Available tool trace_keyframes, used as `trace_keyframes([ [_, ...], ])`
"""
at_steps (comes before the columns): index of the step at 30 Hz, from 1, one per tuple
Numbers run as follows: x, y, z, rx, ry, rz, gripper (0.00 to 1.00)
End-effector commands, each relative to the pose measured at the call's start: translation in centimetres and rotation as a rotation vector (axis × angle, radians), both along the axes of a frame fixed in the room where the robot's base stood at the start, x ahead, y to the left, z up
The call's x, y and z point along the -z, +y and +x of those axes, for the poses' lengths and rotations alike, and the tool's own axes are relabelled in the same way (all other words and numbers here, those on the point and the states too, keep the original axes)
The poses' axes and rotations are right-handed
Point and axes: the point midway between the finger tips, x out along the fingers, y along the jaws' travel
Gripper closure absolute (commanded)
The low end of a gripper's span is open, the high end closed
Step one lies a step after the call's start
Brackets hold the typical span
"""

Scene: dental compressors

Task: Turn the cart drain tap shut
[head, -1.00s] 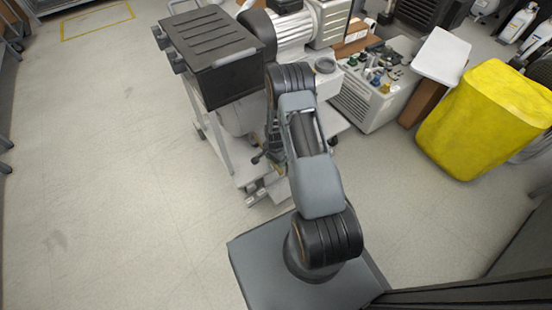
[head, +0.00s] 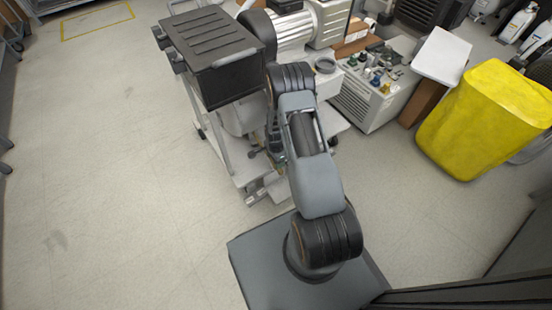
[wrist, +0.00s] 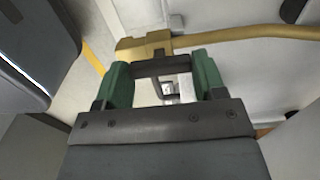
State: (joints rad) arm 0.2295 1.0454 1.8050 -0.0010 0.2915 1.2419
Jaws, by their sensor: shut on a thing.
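In the wrist view my gripper (wrist: 164,76) has its two green-padded fingers on either side of a dark bar, which looks like the tap's handle (wrist: 160,67). The fingers are shut on it. Just beyond it is the brass body of the drain tap (wrist: 146,46), with a brass pipe (wrist: 245,34) running off to the right. In the head view the cart (head: 252,172) stands in front of my base. My arm hides most of the tap area there, and the tap's exact angle cannot be told.
A black box (head: 212,48) and a compressor with a ribbed motor (head: 293,30) sit on the cart. A grey unit with fittings (head: 366,100) and a yellow bin (head: 485,120) stand to the right. The floor at left is clear.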

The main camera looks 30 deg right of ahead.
Motion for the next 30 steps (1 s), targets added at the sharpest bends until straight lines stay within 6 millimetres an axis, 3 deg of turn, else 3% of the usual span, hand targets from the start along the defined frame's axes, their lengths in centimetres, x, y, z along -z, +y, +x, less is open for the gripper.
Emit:
trace_keyframes([
  [4, -0.1, 0.0, 0.1, 0.004, -0.003, 0.0, 0.6],
  [5, -0.1, 0.0, 0.1, 0.004, -0.003, 0.0, 0.33],
  [12, 0.0, 0.0, 0.1, 0.002, -0.002, 0.0, 0.11],
  [20, -0.2, 0.0, 0.0, 0.002, -0.001, 0.0, 0.11],
  [30, -5.0, 0.0, 0.1, 0.002, -0.002, 0.0, 0.11],
])
